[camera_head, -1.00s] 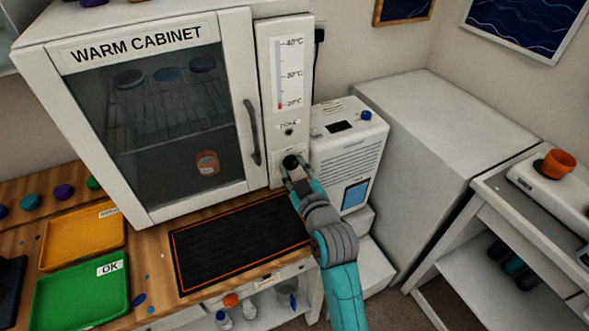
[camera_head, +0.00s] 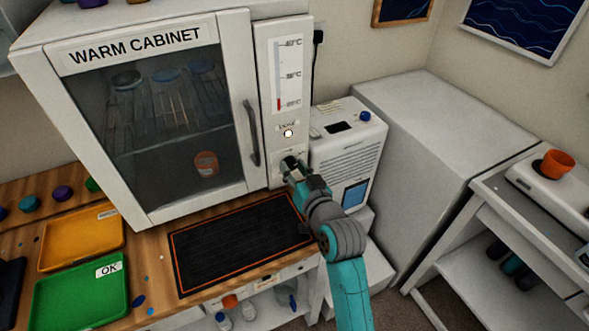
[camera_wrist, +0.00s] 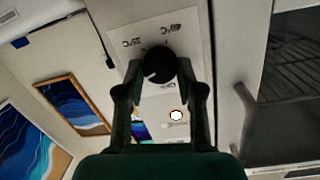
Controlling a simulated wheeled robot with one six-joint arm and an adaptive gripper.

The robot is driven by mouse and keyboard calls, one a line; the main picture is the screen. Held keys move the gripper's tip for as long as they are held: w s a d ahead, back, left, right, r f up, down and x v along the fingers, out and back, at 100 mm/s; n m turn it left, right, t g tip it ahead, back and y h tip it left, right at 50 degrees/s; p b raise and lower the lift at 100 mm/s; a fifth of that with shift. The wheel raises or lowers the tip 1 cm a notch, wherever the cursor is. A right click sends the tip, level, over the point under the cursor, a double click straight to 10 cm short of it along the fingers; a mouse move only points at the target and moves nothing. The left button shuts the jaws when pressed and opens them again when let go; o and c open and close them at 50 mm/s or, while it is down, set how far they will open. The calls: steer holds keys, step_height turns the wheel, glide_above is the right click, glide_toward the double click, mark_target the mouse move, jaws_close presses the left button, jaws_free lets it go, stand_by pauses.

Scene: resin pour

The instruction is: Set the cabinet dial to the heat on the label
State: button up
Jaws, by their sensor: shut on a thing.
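The warm cabinet (camera_head: 245,90) stands at the back of the bench with its door shut. Its right panel has a thermometer strip (camera_head: 290,75) with a red mark low on it. Below it a small lamp (camera_head: 288,133) glows white; it also glows in the wrist view (camera_wrist: 176,115). My gripper (camera_head: 292,172) is at the black dial (camera_wrist: 160,65) low on the panel. In the wrist view its two fingers are closed on either side of the dial. Temperature marks show around the dial, partly hidden; the setting cannot be read.
A black mat (camera_head: 240,246) with an orange border lies below the cabinet. Orange (camera_head: 82,240) and green (camera_head: 82,301) trays sit at left. A white machine (camera_head: 347,150) stands close to the right of the cabinet. An orange cup (camera_head: 206,164) is behind the glass.

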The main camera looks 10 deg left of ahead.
stand_by(0.4)
steer(key=o, duration=1.2)
steer(key=shift+c, duration=0.2)
steer(key=v, duration=1.2)
